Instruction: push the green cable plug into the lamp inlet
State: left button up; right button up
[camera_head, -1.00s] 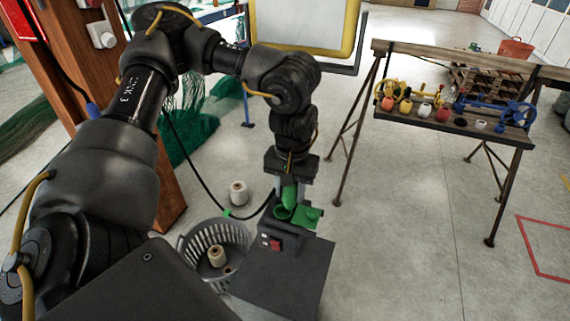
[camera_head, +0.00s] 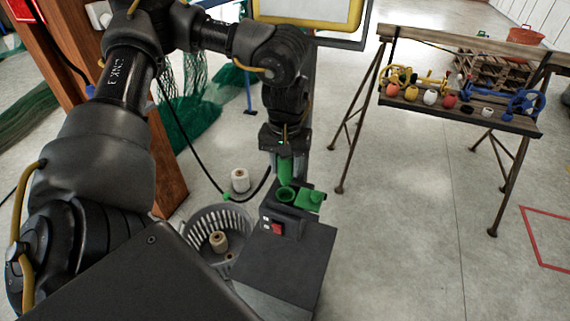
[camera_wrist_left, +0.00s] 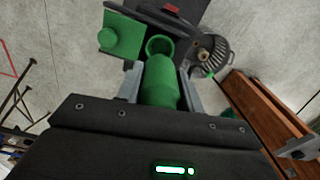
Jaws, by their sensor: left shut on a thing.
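My left gripper (camera_head: 285,170) is shut on the green cable plug (camera_head: 284,166), which points down. The lamp inlet is a green open ring (camera_head: 286,194) on the dark lamp box (camera_head: 284,250), beside a green cap (camera_head: 312,199). The plug's lower end is at the far side of the ring in the head view. The left wrist view shows the plug (camera_wrist_left: 160,85) between the fingers and the ring (camera_wrist_left: 160,45) just past its end. The ring's mouth is partly visible and the plug is not seated in it. I cannot tell whether they touch. My right gripper is not in view.
A black cable (camera_head: 200,165) loops from the wooden post to near the gripper, with a green clip (camera_head: 226,198). A grey basket (camera_head: 215,240) and a white spool (camera_head: 240,181) stand left of the box. A bench with floats (camera_head: 460,108) stands right; floor between is clear.

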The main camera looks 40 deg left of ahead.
aim_at(285, 183)
pick_arm(q)
notch_tip(285, 183, down, 3)
jog(key=shift+r+b, duration=0.1)
jog(key=shift+b, duration=0.95)
jog(key=shift+f+b, duration=0.65)
jog(key=shift+f, duration=0.35)
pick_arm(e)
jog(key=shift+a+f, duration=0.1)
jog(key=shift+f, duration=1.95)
pick_arm(q)
jog(key=shift+f+b, duration=0.5)
jog(key=shift+f, duration=0.15)
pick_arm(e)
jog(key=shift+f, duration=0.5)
pick_arm(q)
jog(key=o, duration=1.4)
jog(key=shift+c, duration=0.2)
notch_tip(285, 183, up, 11)
jog(key=p, duration=0.4)
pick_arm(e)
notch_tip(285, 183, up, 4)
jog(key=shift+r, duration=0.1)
pick_arm(q)
jog(key=shift+s+f, duration=0.1)
